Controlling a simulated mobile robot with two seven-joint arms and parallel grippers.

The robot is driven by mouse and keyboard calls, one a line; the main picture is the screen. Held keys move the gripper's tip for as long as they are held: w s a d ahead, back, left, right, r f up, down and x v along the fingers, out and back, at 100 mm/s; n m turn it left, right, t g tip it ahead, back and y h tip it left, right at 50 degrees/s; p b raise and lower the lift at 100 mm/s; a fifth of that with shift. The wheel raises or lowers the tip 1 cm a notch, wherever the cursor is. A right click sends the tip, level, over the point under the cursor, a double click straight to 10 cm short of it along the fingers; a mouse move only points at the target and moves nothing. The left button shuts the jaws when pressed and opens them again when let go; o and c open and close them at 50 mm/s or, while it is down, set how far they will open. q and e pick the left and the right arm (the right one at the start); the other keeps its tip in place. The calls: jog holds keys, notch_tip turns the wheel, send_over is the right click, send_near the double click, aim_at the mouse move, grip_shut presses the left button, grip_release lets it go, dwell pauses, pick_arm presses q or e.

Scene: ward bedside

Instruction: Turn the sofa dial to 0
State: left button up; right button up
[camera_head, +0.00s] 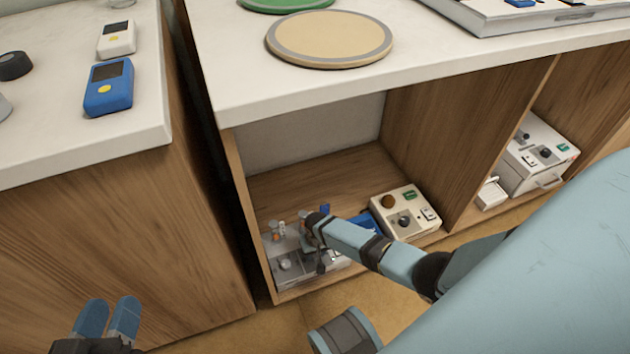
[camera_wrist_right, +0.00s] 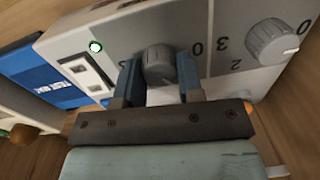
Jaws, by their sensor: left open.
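A grey box with dials (camera_head: 290,268) stands in the left bay of the low open cabinet. In the right wrist view its panel (camera_wrist_right: 75,30) shows a grey dial (camera_wrist_right: 158,62) and a second grey dial (camera_wrist_right: 275,42) with printed numbers beside it. No sofa label is readable. My right gripper (camera_head: 316,250) is at this box. In the right wrist view its two blue fingers (camera_wrist_right: 160,82) stand on either side of the first dial, close to it; whether they press on it I cannot tell. My left gripper (camera_head: 108,318) is open and empty at the lower left.
A blue test box (camera_wrist_right: 45,75) and a cream box with knobs (camera_head: 405,212) stand beside the grey box. A white box (camera_head: 540,155) is in the right bay. The cabinet's side wall and white top (camera_head: 230,75) enclose the bay. The floor in front is clear.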

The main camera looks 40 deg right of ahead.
jog(key=shift+c, duration=1)
pick_arm(q)
jog(key=shift+r, duration=0.15)
pick_arm(e)
jog(key=shift+n+p, duration=0.5)
jog(key=shift+n, duration=0.6)
jog(key=n+p, duration=0.1)
jog(key=n, duration=0.3)
jog(key=shift+n, duration=1.5)
pick_arm(q)
jog(key=shift+s+r+t, duration=0.1)
jog(key=shift+r+t, duration=0.4)
jog(key=shift+r, duration=0.55)
pick_arm(e)
jog(key=shift+a+n+g, duration=0.1)
jog(key=shift+n+g, duration=0.2)
jog(key=shift+n, duration=1.2)
pick_arm(q)
jog(key=shift+r+n, duration=0.1)
jog(key=shift+n, duration=0.2)
